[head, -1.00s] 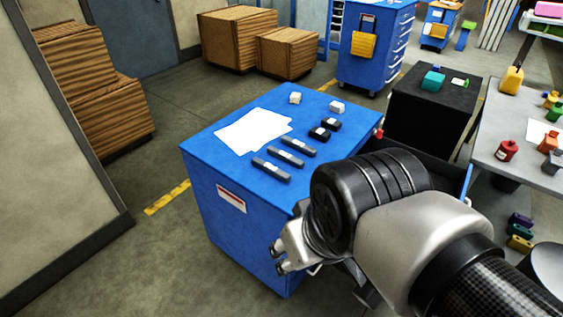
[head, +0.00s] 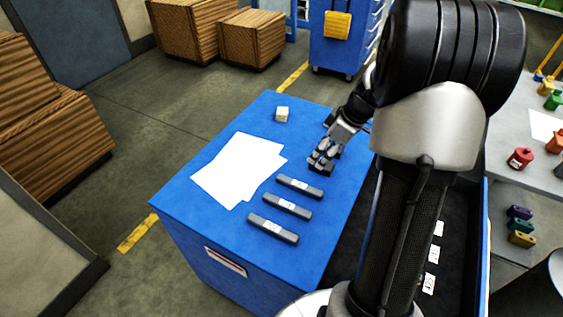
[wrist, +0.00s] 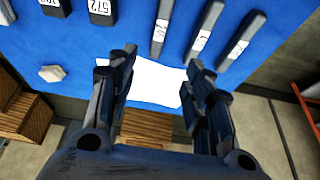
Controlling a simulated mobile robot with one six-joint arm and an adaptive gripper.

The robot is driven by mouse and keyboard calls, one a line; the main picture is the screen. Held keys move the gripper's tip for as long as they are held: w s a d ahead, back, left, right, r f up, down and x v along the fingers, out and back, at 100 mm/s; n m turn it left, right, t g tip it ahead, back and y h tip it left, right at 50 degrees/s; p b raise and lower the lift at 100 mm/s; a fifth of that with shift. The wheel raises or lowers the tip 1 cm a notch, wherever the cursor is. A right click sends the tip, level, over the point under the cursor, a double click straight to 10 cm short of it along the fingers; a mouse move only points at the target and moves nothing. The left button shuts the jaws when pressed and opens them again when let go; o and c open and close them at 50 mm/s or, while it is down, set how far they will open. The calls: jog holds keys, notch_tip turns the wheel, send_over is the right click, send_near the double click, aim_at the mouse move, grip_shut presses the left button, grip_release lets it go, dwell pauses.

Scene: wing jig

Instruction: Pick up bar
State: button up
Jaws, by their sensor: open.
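Three grey bars with white labels lie side by side on the blue cabinet top: a far bar (head: 300,187), a middle bar (head: 287,207) and a near bar (head: 273,228). In the wrist view they show at the top as a left bar (wrist: 161,22), a middle bar (wrist: 203,30) and a right bar (wrist: 241,40). My gripper (head: 323,157) is over the cabinet's right side, beyond the far bar. In the wrist view my gripper (wrist: 158,66) is open and empty, its fingers apart over the paper, with the bars outside them.
The blue cabinet (head: 185,215) also bears white paper (head: 237,168) and a small pale block (head: 282,114). Black blocks, one marked 572 (wrist: 103,9), show in the wrist view. A dark tray or bin lies right of the cabinet, partly hidden by my arm.

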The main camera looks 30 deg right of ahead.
jog(key=b, duration=0.3)
send_over(300, 184)
jog(key=s+d, duration=0.2)
notch_tip(300, 184, down, 12)
jog(key=shift+a, duration=0.15)
jog(key=x, duration=0.1)
jog(key=b+x, duration=0.1)
jog(key=x, duration=0.3)
jog(key=shift+s+a, duration=0.2)
jog(key=shift+a, duration=0.1)
jog(key=shift+w+f+b, duration=0.2)
jog(key=shift+f+b, duration=0.1)
jog(key=shift+f, duration=0.05)
jog(key=shift+c, duration=0.2)
grip_shut()
jog(key=shift+r, duration=0.1)
